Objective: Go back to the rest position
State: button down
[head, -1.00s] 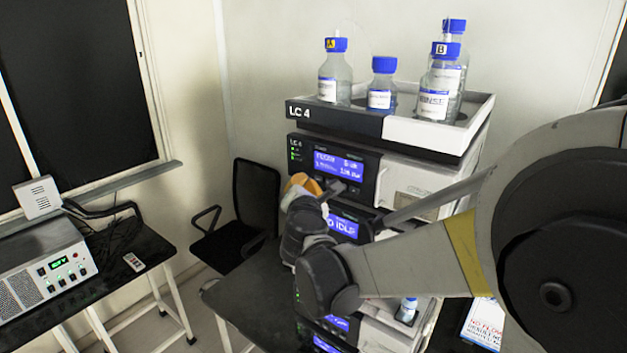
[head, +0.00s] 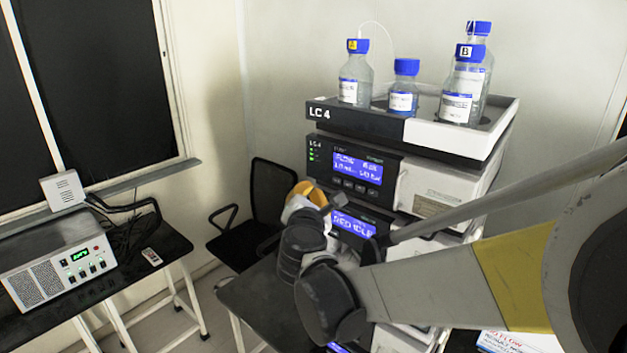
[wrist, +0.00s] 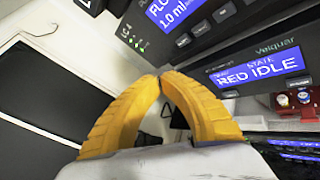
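My gripper (head: 306,190) shows small in the head view, in front of the left side of the instrument stack (head: 398,178). In the wrist view its two yellow fingers (wrist: 158,76) arch together and their tips meet, with nothing between them. The wrist view shows stack panels to the upper right of the fingers, one screen reading "RED IDLE" (wrist: 262,70). I cannot tell the exact gap between gripper and stack. My forearm crosses the right of the head view and hides the lower part of the stack.
Clear bottles with blue caps (head: 405,88) stand in the tray (head: 455,138) on top. A black chair (head: 262,200) is behind my gripper. A dark table (head: 255,300) lies below it.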

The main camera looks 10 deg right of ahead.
dwell(0.4)
jog(key=s+d+f+m+g+b, duration=0.2)
jog(key=s+d+f+m+b, duration=0.3)
jog(key=f+b, duration=0.4)
jog(key=s+d+f+m+g+b, duration=0.2)
jog(key=s+f+m+g+b, duration=0.1)
jog(key=s+f+m+b, duration=0.65)
jog(key=s+a+f+m+g+y+b, duration=0.2)
jog(key=s+f+m+b, duration=0.3)
jog(key=f, duration=0.8)
jog(key=s+a+f+m+g+y+b, duration=0.2)
jog(key=s+f+m+b, duration=0.3)
jog(key=s+f+b, duration=0.4)
notch_tip(320, 180, down, 4)
jog(key=shift+s+a+r+m+y+b, duration=0.1)
jog(key=shift+s+a+m+y+b, duration=0.25)
jog(key=shift+s+y, duration=0.15)
dwell(1.7)
